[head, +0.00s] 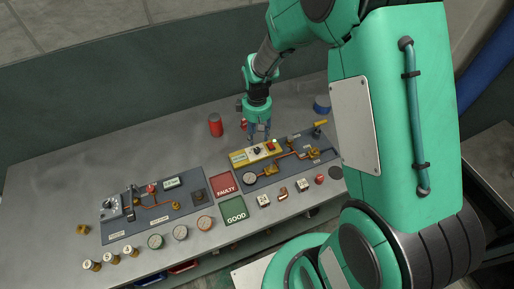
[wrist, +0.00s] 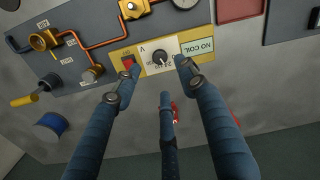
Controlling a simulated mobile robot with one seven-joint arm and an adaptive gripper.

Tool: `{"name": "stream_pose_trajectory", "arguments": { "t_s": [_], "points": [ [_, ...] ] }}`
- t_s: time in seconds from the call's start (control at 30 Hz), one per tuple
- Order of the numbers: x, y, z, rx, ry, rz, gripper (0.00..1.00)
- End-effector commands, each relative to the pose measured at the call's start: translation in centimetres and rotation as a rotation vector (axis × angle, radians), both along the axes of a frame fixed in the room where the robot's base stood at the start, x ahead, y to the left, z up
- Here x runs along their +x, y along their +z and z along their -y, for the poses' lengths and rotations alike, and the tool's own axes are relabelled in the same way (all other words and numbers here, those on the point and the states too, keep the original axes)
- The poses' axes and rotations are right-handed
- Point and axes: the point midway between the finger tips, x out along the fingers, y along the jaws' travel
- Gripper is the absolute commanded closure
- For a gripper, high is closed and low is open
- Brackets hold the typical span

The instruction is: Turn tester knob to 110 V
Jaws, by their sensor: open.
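The tester is a yellow box (head: 240,158) on the right-hand dark panel in the head view. In the wrist view its white dial plate, marked V, carries a small dark knob (wrist: 161,59). The dial numbers are too small to read surely, so I cannot tell the knob's setting. A red switch (wrist: 127,62) sits left of the dial and a pale green "NO COIL" display (wrist: 197,49) right of it. My gripper (wrist: 157,68) is open, with one fingertip on each side of the dial plate. It also shows above the tester in the head view (head: 258,138). Contact with the knob is not visible.
Copper piping with brass valves (wrist: 42,40) and a gauge runs beside the tester. A red can (head: 215,125) and a blue cylinder (head: 322,104) stand behind the panels. Red "FAULTY" (head: 225,183) and green "GOOD" (head: 235,210) mats lie left of it. The table's back left is clear.

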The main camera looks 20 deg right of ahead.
Motion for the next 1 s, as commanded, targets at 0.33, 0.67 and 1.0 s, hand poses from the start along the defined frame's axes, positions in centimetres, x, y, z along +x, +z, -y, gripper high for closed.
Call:
{"name": "stream_pose_trajectory", "arguments": {
  "t_s": [0.33, 0.67, 1.0],
  "points": [
    [-0.1, -5.7, 0.0, 0.000, 0.000, -0.002, 0.58],
    [0.0, -8.3, 0.0, 0.000, 0.000, -0.001, 0.58],
    [0.0, -8.5, 0.0, 0.000, 0.000, 0.000, 0.58]
  ]
}}
